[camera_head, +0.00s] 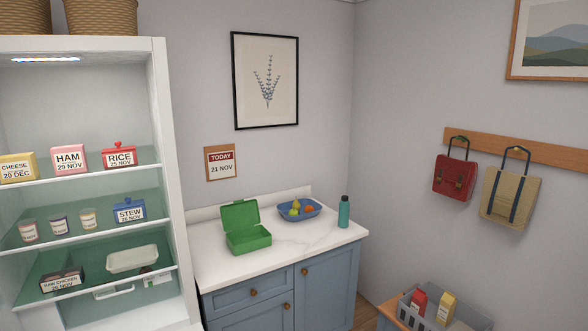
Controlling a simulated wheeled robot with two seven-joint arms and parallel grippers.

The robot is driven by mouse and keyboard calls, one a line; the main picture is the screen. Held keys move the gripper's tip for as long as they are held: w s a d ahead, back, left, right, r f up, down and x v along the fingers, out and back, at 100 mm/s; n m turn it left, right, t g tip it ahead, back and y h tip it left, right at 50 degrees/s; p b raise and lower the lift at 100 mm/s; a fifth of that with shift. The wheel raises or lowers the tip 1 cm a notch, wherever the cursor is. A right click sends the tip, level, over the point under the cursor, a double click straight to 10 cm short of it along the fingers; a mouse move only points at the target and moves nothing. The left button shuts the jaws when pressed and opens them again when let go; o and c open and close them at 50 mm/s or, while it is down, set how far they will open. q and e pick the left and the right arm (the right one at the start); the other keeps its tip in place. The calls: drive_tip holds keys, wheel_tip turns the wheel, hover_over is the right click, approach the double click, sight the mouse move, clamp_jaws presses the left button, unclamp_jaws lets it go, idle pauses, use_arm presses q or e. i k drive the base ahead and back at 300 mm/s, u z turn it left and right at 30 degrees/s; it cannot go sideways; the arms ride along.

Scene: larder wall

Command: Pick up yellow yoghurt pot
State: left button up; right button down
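Three small pots stand in a row on the middle shelf of the open white fridge, at the left of the head view. The right one, a pale yellow pot (88,218), looks like the yellow yoghurt pot. A dark-banded pot (59,225) stands to its left, and a pot with a reddish label (29,231) stands farthest left. Their small print is too small to read. Neither of my grippers is in view.
A blue STEW box (130,211) stands right of the pots. HAM (69,159) and RICE (119,156) boxes stand on the shelf above. The fridge side wall (168,180) borders a counter (215,268) with an open green lunchbox (247,238) and a fruit bowl (314,213).

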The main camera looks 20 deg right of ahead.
sight(88, 216)
drive_tip(key=z, duration=1.15)
drive_tip(key=k, duration=1.2)
drive_tip(key=u, duration=1.65)
drive_tip(key=i, duration=0.5)
